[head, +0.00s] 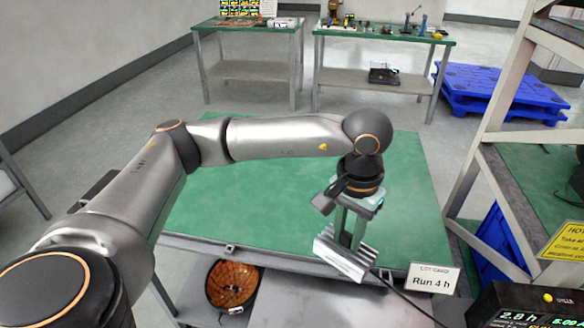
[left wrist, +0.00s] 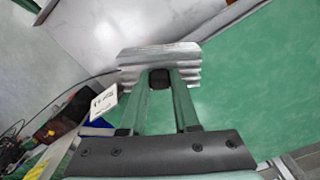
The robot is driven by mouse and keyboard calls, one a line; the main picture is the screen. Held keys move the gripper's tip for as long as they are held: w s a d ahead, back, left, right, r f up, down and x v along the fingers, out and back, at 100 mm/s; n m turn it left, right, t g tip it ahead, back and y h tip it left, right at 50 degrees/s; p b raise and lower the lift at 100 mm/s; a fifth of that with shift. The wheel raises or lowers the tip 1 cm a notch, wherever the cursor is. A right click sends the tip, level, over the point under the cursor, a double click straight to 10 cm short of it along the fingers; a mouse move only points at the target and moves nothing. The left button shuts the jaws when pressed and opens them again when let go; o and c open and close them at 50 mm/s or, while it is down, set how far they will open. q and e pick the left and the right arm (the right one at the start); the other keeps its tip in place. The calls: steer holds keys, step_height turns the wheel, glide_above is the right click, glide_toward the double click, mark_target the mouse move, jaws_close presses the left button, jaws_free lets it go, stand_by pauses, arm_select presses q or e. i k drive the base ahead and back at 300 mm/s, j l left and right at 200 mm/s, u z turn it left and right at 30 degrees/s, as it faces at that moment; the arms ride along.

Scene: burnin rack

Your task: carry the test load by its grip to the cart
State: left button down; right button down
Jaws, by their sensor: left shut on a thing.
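The test load (head: 345,258) is a silver finned metal block. It hangs below my left gripper (head: 350,232) over the front edge of the green-topped surface (head: 250,215), which may be the cart. In the left wrist view my left gripper (left wrist: 160,84) is shut on the block's black grip (left wrist: 160,78), and the finned test load (left wrist: 158,55) lies just beyond the fingertips. I cannot tell the gap between the block and the surfaces below. A dark cable (head: 408,302) runs near the block to the lower right. My right gripper is not in view.
A "Run 4 h" card (head: 433,279) stands at the green top's front right corner. A rack frame (head: 490,130) and a display box (head: 525,308) are at the right. Most of the green top is clear.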

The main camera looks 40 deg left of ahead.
mark_target(395, 229)
steer(key=i+l+u, duration=0.35)
steer(key=l, duration=0.3)
steer(key=i+l+u, duration=0.2)
steer(key=l, duration=0.15)
steer(key=l+u, duration=0.15)
steer(key=l, duration=0.2)
steer(key=i+l+u, duration=0.2)
steer(key=l, duration=0.2)
steer(key=k+j, duration=0.05)
steer(key=k, duration=0.05)
